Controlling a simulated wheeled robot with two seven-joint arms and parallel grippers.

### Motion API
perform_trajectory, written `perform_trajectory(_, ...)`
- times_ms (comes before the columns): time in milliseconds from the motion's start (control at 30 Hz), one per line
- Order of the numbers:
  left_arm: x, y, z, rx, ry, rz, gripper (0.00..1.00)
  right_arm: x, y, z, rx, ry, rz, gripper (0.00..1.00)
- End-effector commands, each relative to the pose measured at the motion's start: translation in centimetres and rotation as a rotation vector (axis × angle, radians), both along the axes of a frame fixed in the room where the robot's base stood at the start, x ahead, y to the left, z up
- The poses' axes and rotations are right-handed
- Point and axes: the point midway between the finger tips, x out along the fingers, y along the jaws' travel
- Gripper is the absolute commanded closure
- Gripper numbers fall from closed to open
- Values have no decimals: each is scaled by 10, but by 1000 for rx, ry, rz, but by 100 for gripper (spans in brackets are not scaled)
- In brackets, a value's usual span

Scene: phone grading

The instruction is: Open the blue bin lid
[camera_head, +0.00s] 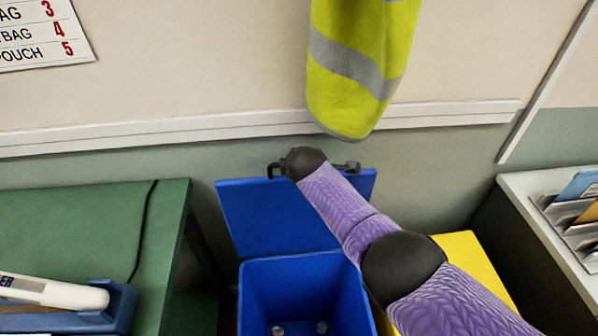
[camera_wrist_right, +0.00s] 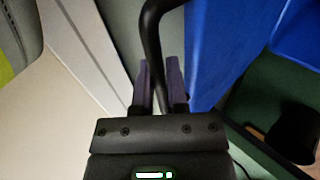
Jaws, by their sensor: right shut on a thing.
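The blue bin (camera_head: 300,290) stands below the wall, with its blue lid (camera_head: 270,215) swung up and back so the inside shows. A black handle (camera_head: 275,168) sits at the lid's top edge. My right arm reaches to this edge, and its wrist hides part of the handle and the right gripper. In the right wrist view the fingers of my right gripper (camera_wrist_right: 160,85) are shut on the black handle (camera_wrist_right: 150,35), beside the blue lid (camera_wrist_right: 212,50). My left gripper is in neither view.
A yellow bin (camera_head: 475,262) stands right of the blue one, partly behind my arm. A green table (camera_head: 80,235) is at left, a white counter (camera_head: 535,185) with a rack at right. A hi-vis vest (camera_head: 360,60) hangs above the lid.

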Motion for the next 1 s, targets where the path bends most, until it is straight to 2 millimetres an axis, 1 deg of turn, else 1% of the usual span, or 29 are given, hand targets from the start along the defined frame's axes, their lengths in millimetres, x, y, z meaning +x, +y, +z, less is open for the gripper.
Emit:
perform_trajectory(33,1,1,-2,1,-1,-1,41,0,-1,-3,-1,5,-1,100)
perform_trajectory(433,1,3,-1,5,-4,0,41,1,0,-2,-1,5,-1,100)
perform_trajectory(467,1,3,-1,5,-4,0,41,1,0,-2,-1,5,-1,77)
perform_trajectory(500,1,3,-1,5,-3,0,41,1,0,-2,0,4,-1,68)
perform_trajectory(567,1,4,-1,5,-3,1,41,1,0,-1,0,4,-1,55)
perform_trajectory(600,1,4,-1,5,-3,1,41,1,0,-1,0,3,-1,51)
perform_trajectory(867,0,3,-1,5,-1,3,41,1,0,0,0,2,-1,51)
perform_trajectory(967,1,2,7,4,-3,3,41,-1,0,5,1,0,0,51)
perform_trajectory(1000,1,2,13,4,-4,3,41,-3,-1,9,1,0,0,51)
